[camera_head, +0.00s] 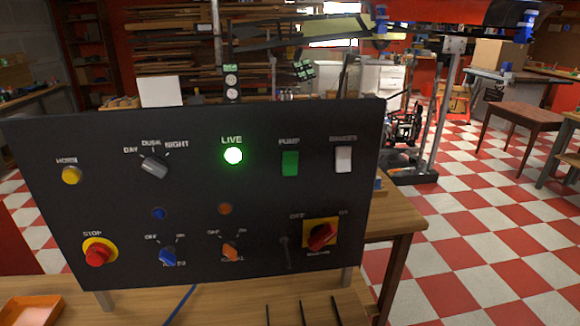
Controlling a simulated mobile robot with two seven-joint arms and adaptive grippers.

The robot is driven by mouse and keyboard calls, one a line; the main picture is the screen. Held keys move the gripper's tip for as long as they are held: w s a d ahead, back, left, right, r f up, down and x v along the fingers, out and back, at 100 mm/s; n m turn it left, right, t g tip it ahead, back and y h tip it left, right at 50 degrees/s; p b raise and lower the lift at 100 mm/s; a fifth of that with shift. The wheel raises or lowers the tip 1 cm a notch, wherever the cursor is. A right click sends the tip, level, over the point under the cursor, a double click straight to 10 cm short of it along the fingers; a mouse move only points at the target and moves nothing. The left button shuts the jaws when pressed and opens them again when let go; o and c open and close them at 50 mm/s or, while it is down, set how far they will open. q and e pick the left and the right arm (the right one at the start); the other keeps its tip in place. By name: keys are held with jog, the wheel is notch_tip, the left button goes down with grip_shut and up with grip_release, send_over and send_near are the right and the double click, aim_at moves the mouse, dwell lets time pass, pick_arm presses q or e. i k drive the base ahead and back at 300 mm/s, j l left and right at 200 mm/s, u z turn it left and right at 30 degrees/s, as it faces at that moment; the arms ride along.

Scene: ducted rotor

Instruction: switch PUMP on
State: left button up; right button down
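The PUMP switch (290,163) is a green rocker in the upper right part of a black control panel (195,188), under a white label reading PUMP. I cannot tell from this view which way the rocker is tipped. The panel stands upright on a wooden table, facing me. A round LIVE lamp (233,155) to the left of the PUMP switch glows bright green. A white rocker (343,159) sits to the right of the PUMP switch; its label is blurred. Neither of my grippers is in view, and nothing covers the PUMP switch.
The panel also carries a yellow HORN button (71,175), a DAY/DUSK/NIGHT knob (155,167), a red STOP button (97,256), blue (168,257) and orange (230,251) knobs, and a red rotary switch (321,236). An orange tray (31,310) lies at the front left.

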aim_at(289, 158)
jog(key=j, duration=1.35)
